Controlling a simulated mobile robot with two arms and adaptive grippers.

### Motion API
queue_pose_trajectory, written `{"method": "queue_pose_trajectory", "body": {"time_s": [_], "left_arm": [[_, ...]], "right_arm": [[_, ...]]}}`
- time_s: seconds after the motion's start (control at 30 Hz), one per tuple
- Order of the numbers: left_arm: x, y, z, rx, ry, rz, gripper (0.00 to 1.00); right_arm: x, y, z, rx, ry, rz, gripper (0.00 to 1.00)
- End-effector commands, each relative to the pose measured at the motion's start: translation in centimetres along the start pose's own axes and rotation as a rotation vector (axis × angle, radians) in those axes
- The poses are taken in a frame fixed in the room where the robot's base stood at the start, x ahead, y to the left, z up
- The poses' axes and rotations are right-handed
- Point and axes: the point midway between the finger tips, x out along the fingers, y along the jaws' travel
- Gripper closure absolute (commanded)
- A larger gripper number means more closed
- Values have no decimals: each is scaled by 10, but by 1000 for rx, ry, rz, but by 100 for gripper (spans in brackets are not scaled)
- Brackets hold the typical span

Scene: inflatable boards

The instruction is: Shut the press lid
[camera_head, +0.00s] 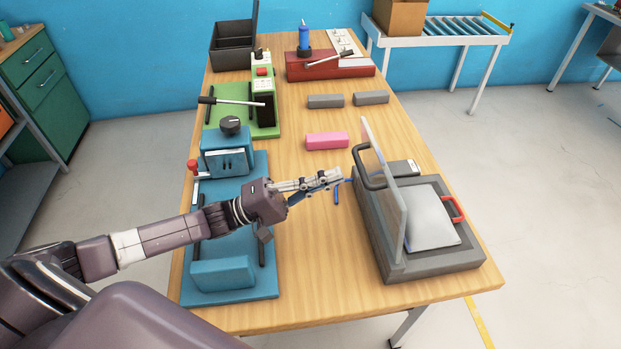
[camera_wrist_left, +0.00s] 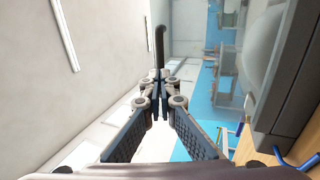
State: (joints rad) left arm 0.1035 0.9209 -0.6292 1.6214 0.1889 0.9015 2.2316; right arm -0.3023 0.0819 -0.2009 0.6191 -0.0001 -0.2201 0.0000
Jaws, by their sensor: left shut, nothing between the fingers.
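The press (camera_head: 435,262) is a grey box at the right of the table, with a pale pad (camera_head: 420,217) on its bed. Its translucent lid (camera_head: 385,195) stands open, nearly upright. A dark loop handle (camera_head: 366,170) sticks out from the lid's left face. My left gripper (camera_head: 338,176) is shut and empty, just left of the handle. In the left wrist view the closed fingertips (camera_wrist_left: 159,78) are in line with a dark curved bar (camera_wrist_left: 158,45), which looks like the handle; whether they touch it I cannot tell. My right gripper is in neither view.
A red handle (camera_head: 453,209) is on the press's right side. A pink block (camera_head: 327,141) and grey blocks (camera_head: 325,101) lie behind my gripper. Blue (camera_head: 235,275), green (camera_head: 241,130) and red (camera_head: 330,70) fixtures line the left and back. The table's front middle is clear.

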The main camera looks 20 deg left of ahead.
Motion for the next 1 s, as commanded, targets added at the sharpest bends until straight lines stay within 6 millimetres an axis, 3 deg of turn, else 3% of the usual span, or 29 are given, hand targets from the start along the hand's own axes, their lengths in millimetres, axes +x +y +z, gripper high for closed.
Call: {"method": "queue_pose_trajectory", "body": {"time_s": [0.2, 0.73, 1.0], "left_arm": [[24, 1, 0, -1, 0, 1, 100], [29, 1, 0, 0, 0, -9, 100], [50, 10, 0, 3, -3, -106, 100]], "right_arm": [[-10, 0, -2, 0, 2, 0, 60], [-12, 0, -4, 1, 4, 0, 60], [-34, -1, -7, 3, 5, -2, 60]]}}
